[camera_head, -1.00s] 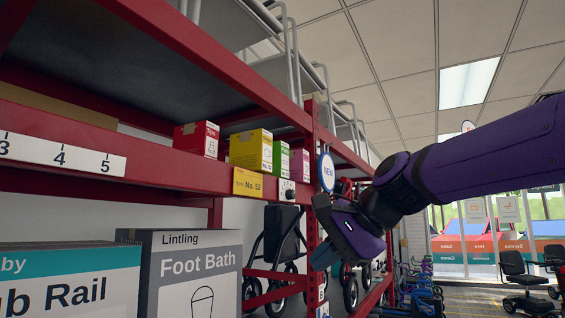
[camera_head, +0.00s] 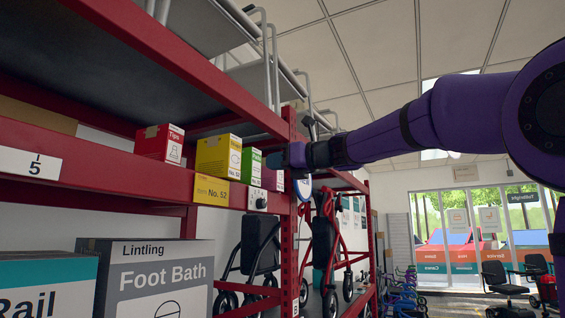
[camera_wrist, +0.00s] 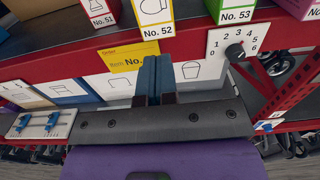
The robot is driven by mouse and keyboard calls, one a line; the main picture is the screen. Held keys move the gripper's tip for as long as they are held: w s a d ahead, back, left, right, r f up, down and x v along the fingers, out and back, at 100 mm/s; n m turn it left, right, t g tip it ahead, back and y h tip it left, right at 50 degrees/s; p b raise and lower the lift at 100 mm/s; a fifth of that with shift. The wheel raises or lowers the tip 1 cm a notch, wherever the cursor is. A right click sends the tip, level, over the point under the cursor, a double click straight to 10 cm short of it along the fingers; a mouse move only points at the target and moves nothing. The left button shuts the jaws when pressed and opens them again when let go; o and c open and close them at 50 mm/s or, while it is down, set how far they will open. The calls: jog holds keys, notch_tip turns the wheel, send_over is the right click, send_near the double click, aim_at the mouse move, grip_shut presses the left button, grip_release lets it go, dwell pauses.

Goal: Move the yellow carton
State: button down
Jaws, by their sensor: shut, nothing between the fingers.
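The yellow carton (camera_head: 219,156) stands on the red shelf, above a yellow label reading No. 52 (camera_head: 211,190). It sits between a red carton (camera_head: 160,143) and a green carton (camera_head: 251,166). In the wrist view the yellow carton (camera_wrist: 154,14) is at the top, cut off by the frame edge, marked No. 52. My gripper (camera_head: 274,160) is at the right of the carton, in front of the purple carton's side. In the wrist view my gripper (camera_wrist: 157,76) is shut and empty, with its blue fingers below the yellow carton and apart from it.
A red shelf beam (camera_head: 100,160) runs under the cartons, and another crosses above them. A white dial plate (camera_wrist: 236,50) is on the beam at right in the wrist view. A Foot Bath box (camera_head: 150,275) stands on the shelf below.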

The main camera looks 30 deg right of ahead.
aim_at(236, 167)
jog(key=x, duration=0.9)
jog(key=shift+w+a, duration=0.15)
jog(key=x, duration=0.6)
jog(key=shift+w+a, duration=0.15)
